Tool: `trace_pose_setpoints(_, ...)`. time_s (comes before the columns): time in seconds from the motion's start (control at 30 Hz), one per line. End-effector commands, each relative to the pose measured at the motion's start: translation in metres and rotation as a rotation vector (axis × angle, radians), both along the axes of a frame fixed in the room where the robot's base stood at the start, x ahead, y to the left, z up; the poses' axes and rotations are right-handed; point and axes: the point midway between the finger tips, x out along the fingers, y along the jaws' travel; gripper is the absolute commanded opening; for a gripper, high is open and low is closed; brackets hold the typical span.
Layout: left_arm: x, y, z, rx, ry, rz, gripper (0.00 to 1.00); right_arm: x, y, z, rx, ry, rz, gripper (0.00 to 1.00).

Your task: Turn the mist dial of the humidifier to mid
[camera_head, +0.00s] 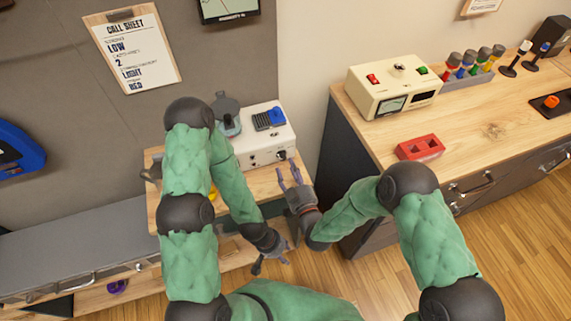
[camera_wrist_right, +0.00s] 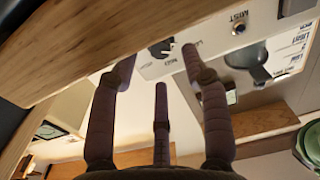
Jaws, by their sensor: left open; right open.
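The humidifier, a white box (camera_head: 248,150), stands on the small wooden table, with a dark round dial (camera_head: 281,155) at the right of its front. Lettering that looks like MIST is by the controls. My right gripper (camera_head: 290,173) is open just in front of the dial, its fingers (camera_wrist_right: 158,70) pointing at the panel; contact cannot be told. My left gripper (camera_head: 270,264) is open and empty, low in front of the table.
A wooden counter (camera_head: 480,130) on the right bears a cream meter box (camera_head: 393,86), a red block (camera_head: 420,148) and several coloured jars. A call sheet (camera_head: 130,48) hangs on the wall, reading LOW, 2, LIGHT, RED. Free floor (camera_head: 350,275) lies below my right arm.

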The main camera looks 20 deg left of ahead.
Motion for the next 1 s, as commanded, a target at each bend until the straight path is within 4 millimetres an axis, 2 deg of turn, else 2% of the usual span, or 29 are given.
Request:
trace_pose_setpoints(0.23, 0.000, 0.000, -0.005, 0.000, 0.000, 0.000, 0.46, 0.022, 0.016, 0.000, 0.001, 0.001, 0.000, 0.47)
trace_pose_setpoints(0.6, 0.000, 0.000, -0.006, 0.000, 0.000, 0.000, 0.46, 0.026, 0.019, 0.000, 0.000, 0.002, 0.000, 0.47)
trace_pose_setpoints(0.63, 0.000, 0.000, -0.006, 0.000, 0.000, 0.000, 0.46, 0.026, 0.019, 0.000, 0.000, 0.002, 0.000, 0.41)
trace_pose_setpoints(0.77, 0.000, 0.000, -0.006, 0.000, 0.000, 0.000, 0.46, 0.026, 0.018, 0.000, 0.000, 0.001, 0.000, 0.05)
trace_pose_setpoints(0.8, 0.000, 0.000, -0.006, 0.000, 0.000, 0.000, 0.46, 0.026, 0.018, 0.000, 0.000, 0.002, 0.000, 0.00)
trace_pose_setpoints(1.0, 0.000, 0.000, -0.006, 0.000, 0.000, 0.000, 0.46, 0.025, 0.018, -0.001, 0.002, 0.005, 0.000, 0.00)
